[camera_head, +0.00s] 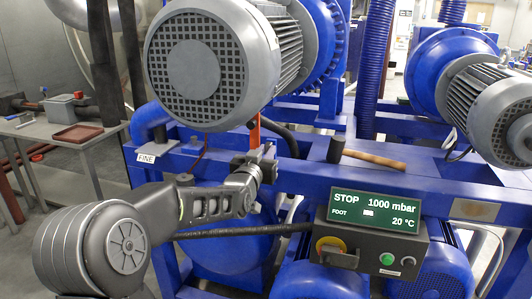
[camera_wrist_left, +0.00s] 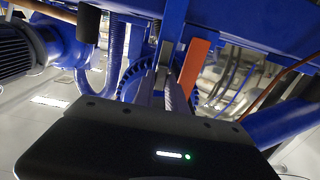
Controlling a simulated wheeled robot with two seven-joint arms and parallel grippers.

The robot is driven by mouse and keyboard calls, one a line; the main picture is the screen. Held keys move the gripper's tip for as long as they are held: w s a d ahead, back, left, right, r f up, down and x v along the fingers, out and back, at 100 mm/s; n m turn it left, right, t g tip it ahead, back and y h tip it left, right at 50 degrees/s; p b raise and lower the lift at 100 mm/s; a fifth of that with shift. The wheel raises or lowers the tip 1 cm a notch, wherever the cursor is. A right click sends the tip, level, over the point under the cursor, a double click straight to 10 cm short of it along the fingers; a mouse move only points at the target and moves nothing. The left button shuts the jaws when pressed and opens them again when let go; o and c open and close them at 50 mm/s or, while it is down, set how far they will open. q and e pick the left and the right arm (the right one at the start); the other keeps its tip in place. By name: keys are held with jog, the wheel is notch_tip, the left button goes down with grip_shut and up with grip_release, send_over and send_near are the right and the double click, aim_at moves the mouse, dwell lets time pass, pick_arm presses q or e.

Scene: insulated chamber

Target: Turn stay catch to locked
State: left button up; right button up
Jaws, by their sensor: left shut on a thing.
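An orange upright bar (camera_head: 255,132), which looks like the stay catch, stands above the blue frame under the large grey motor. In the left wrist view the orange bar (camera_wrist_left: 197,63) rises just to the right of my fingers. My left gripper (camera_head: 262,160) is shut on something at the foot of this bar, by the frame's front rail. The left wrist view shows the narrow fingers (camera_wrist_left: 169,90) close together. The gripped part is mostly hidden, and no locked or unlocked mark can be read. My right gripper is not in view.
The large grey motor (camera_head: 205,65) hangs close above my gripper. A wooden-handled hammer (camera_head: 365,157) lies on the blue frame to the right. A control box (camera_head: 370,250) with a display reading STOP, 1000 mbar, 20 °C is at lower right. A "FINE" label (camera_head: 146,158) is at left.

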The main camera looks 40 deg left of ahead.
pick_arm(q)
grip_shut()
jog(key=shift+m+b, duration=0.3)
jog(key=shift+m, duration=0.1)
jog(key=m, duration=0.8)
jog(key=m+b, duration=0.1)
jog(key=m, duration=0.8)
jog(key=shift+d+f, duration=0.2)
dwell(0.5)
jog(key=o, duration=0.7)
grip_release()
